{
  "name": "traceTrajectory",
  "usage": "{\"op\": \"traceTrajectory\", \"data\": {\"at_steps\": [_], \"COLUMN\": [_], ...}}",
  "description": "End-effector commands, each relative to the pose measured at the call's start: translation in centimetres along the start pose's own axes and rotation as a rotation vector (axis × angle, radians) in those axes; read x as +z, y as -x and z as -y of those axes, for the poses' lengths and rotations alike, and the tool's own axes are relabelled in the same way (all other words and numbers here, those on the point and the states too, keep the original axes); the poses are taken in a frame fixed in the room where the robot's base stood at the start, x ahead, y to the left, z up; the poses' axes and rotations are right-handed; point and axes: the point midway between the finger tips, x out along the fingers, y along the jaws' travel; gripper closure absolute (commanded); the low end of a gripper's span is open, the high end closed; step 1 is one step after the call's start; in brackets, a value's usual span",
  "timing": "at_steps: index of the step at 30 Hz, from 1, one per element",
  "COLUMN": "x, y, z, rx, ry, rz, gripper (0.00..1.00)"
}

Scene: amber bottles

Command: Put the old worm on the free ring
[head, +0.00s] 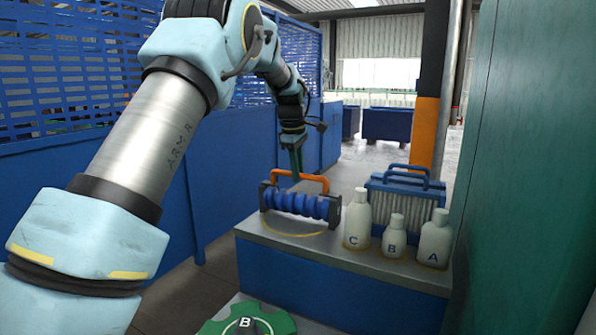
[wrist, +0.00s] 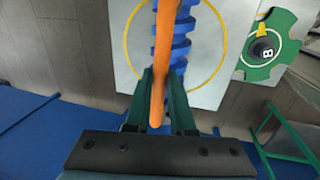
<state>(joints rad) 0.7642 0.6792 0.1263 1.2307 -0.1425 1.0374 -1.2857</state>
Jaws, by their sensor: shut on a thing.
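The worm (head: 298,204) is a blue ribbed screw in a dark frame with an orange handle (head: 316,179). In the head view it is upright at the left of the grey bench top, over a yellow ring (head: 323,232). My gripper (head: 294,176) comes down from above and is shut on the handle. In the wrist view the orange handle (wrist: 160,60) runs between the fingers (wrist: 160,85), with the blue worm (wrist: 181,48) below and the yellow ring (wrist: 222,62) around it. I cannot tell whether the worm touches the bench.
White bottles C (head: 357,222), B (head: 393,238) and A (head: 435,240) stand right of the worm. A blue-framed unit with blue handles (head: 405,186) stands behind them. A green toothed piece marked B (head: 272,322) is lower in front. A green wall (head: 520,150) closes the right side.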

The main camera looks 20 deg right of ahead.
Motion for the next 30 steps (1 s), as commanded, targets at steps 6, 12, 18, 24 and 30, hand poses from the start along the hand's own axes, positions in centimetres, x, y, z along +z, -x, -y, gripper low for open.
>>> {"op": "traceTrajectory", "data": {"at_steps": [6, 12, 18, 24, 30], "x": [0.0, 0.0, 0.0, 0.0, 0.0], "y": [-0.1, -0.2, -0.2, -0.3, 2.1], "z": [0.0, 0.0, 0.1, 0.2, 0.1], "rx": [0.003, 0.001, 0.000, -0.004, 0.001], "ry": [0.000, 0.000, 0.000, 0.000, 0.000], "rz": [0.000, 0.000, 0.000, 0.001, 0.000], "gripper": [1.00, 0.55, 0.43, 0.43, 0.43]}}
